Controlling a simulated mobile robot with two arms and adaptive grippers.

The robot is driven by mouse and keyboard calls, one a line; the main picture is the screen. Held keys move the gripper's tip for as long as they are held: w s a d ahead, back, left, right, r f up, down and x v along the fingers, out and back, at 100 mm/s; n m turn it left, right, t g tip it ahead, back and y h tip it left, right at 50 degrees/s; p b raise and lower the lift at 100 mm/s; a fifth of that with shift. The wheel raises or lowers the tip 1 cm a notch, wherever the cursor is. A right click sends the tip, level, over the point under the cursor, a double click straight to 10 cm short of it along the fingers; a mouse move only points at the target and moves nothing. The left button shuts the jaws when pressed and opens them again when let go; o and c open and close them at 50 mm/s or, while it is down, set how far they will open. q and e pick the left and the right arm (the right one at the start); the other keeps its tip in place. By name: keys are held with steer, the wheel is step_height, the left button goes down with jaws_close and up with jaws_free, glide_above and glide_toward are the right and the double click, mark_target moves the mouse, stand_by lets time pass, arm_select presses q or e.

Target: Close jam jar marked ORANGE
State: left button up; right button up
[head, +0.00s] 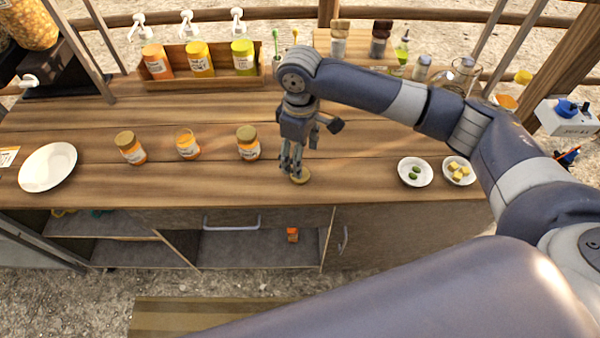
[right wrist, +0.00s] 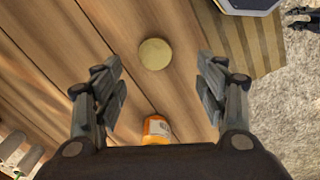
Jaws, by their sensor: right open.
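Three small jars of orange content with white labels stand on the wooden counter in the head view. The left jar (head: 131,147) and the right jar (head: 248,143) have gold lids; the middle jar (head: 187,144) looks lidless. Their labels are too small to read. A loose round gold lid (head: 300,175) lies flat near the front edge. My right gripper (head: 292,170) points down just over it, open and empty. In the right wrist view the lid (right wrist: 155,54) lies beyond the parted fingers (right wrist: 162,90), and one orange jar (right wrist: 157,130) is partly hidden by the gripper body. A dark gripper-like shape (right wrist: 300,18), probably my left gripper, is cut off at the edge.
A white plate (head: 48,167) is at left; two small bowls, one with green pieces (head: 415,171) and one with yellow (head: 459,171), are at right. Bottles stand at the back right. Bare counter surrounds the jars.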

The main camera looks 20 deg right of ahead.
steer(key=shift+f, duration=1.55)
steer(key=shift+w+f+p, duration=0.1)
steer(key=shift+f+p, duration=0.25)
steer(key=shift+p, duration=0.05)
steer(key=f, duration=0.3)
steer(key=f+p, duration=0.1)
steer(key=shift+w+d+f, duration=0.1)
steer(key=shift+w+f, duration=0.15)
steer(key=shift+w, duration=0.05)
steer(key=c, duration=0.8)
